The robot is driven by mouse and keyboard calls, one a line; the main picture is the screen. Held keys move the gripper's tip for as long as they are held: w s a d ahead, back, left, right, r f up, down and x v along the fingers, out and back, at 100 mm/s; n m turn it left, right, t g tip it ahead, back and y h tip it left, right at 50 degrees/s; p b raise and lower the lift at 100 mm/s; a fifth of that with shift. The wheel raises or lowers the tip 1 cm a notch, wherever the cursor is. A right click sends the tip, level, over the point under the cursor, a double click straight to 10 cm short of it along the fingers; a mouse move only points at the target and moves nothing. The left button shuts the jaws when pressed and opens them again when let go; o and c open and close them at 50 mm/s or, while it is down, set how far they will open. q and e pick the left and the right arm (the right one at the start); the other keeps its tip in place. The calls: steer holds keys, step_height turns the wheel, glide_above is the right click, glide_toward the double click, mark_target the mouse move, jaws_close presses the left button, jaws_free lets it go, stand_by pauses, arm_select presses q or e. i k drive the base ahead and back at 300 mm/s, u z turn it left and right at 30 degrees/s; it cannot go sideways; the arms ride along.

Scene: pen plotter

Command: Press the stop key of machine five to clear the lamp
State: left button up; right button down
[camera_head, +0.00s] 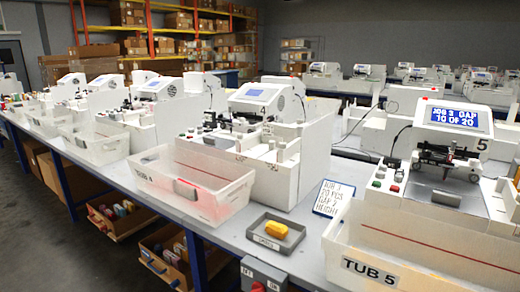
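Machine five (437,170) stands at the right, marked with a 5 on its side. Its blue screen (454,117) reads "JOB 3 GAP 10 OF 20". A small group of keys (388,176), green and red, sits on its front left deck. They are too small for me to read any labels, so I cannot tell which is the stop key. I cannot make out a lit lamp on the machine. Neither of my grippers is in view.
A clear bin labelled "TUB 5" (340,252) stands before machine five. A handwritten card (332,198), a grey tray (290,241) with a yellow block (276,229) and a grey control box (281,273) are left of it. Machine four (262,130) and "TUB 4" (160,189) are farther left.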

mark_target(393, 187)
steer(key=u, duration=1.45)
steer(key=i, duration=1.4)
steer(key=z, duration=3.1)
